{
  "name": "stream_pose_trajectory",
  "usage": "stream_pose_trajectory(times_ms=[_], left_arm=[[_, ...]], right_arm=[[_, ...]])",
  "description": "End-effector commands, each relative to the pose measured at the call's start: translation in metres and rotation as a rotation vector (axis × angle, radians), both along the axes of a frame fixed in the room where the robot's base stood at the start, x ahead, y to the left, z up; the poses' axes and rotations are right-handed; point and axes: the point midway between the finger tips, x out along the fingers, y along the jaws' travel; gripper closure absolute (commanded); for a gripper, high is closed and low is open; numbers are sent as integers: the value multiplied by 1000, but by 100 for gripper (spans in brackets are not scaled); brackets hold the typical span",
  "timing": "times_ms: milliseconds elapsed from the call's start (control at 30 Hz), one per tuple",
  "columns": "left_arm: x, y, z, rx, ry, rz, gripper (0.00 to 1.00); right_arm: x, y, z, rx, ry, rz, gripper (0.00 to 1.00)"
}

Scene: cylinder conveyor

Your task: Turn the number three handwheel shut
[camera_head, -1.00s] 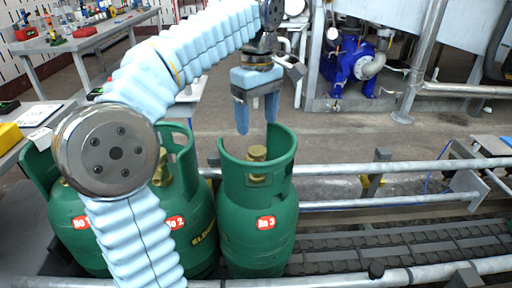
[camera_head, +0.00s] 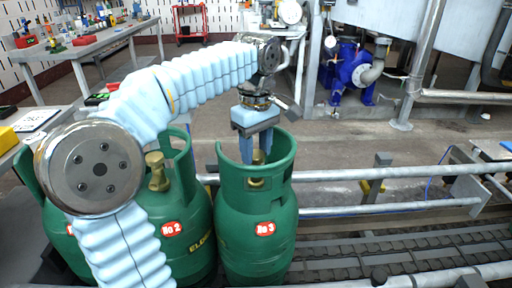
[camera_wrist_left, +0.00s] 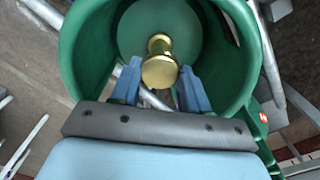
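The number three cylinder (camera_head: 256,233) is green, with a red "No 3" label, and stands upright on the conveyor. Its brass handwheel (camera_head: 257,157) sits inside the open collar. My left gripper (camera_head: 259,158) points down into the collar from above. In the left wrist view the brass handwheel (camera_wrist_left: 159,70) lies just beyond the two blue fingertips of my left gripper (camera_wrist_left: 161,80). The fingers are apart, with a gap between them and nothing gripped. My right gripper is not in view.
The number two cylinder (camera_head: 186,226), with its own brass valve (camera_head: 157,172), stands to the left, partly behind my arm. Another green cylinder is mostly hidden there. Metal rails (camera_head: 390,174) run along the conveyor to the right. The collar wall (camera_wrist_left: 78,50) surrounds the fingers closely.

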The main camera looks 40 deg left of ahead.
Motion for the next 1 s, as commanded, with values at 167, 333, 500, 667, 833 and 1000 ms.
stream_pose_trajectory(times_ms=[167,333,500,667,833,1000], left_arm=[[0,0,0,0,1,0,85],[0,0,1,0,1,-16,85],[0,0,2,0,1,-76,85],[0,0,3,0,2,-182,85],[0,0,3,0,1,-334,85],[0,0,3,0,1,-496,85]], right_arm=[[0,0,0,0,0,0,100],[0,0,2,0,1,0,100],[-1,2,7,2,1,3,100],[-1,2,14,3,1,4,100],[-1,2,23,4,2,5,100],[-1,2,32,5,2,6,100]])
